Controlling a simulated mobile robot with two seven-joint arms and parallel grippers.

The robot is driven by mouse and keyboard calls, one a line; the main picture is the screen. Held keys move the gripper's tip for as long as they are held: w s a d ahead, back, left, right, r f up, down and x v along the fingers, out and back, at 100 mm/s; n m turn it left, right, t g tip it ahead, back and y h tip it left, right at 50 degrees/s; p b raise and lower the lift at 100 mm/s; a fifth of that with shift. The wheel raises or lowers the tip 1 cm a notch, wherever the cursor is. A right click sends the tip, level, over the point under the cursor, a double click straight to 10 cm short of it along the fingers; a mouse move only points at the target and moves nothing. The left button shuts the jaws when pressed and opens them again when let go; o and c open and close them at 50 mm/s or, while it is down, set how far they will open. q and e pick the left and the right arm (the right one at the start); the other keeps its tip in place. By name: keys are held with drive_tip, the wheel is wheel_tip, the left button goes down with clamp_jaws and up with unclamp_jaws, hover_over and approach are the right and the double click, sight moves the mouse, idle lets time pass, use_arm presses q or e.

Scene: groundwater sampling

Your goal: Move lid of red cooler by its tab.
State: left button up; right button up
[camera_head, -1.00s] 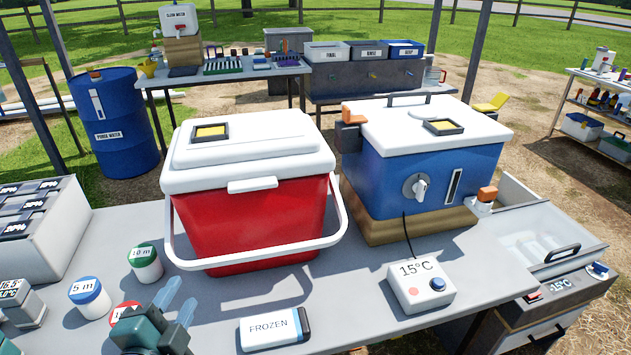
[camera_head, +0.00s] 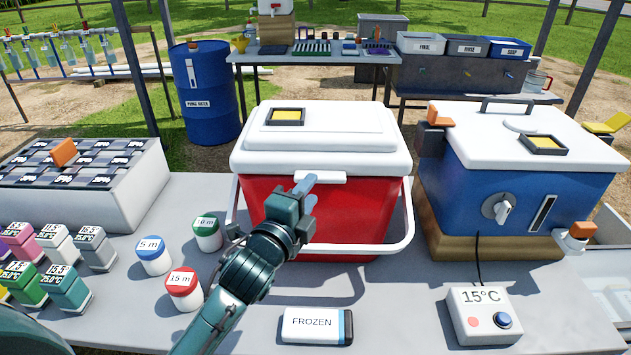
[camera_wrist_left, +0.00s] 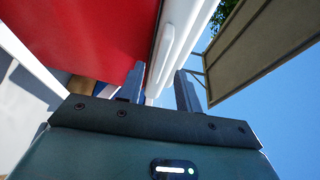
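The red cooler (camera_head: 362,210) stands on the grey table, with its white lid (camera_head: 375,150) sitting closed on top. The lid's white tab (camera_head: 333,178) juts from the middle of its front edge. The cooler's white handle (camera_head: 340,250) hangs down in front. My left gripper (camera_head: 304,184) is raised in front of the tab and covers its left end. In the left wrist view the two fingers (camera_wrist_left: 160,90) stand apart, and the tab (camera_wrist_left: 172,45) lies just beyond the gap between them. Contact cannot be told. My right gripper is out of view.
A blue cooler (camera_head: 528,190) stands to the right, with a white 15°C box (camera_head: 483,315) before it. A FROZEN pack (camera_head: 317,325) lies at the front. Lidded jars (camera_head: 154,255) and several small coloured meters (camera_head: 65,287) stand left of my left arm.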

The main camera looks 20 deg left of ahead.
sight(318, 182)
use_arm(q)
drive_tip(key=w, duration=0.3)
drive_tip(key=shift+w+d, duration=0.15)
drive_tip(key=shift+d, duration=0.05)
clamp_jaws()
idle(0.5)
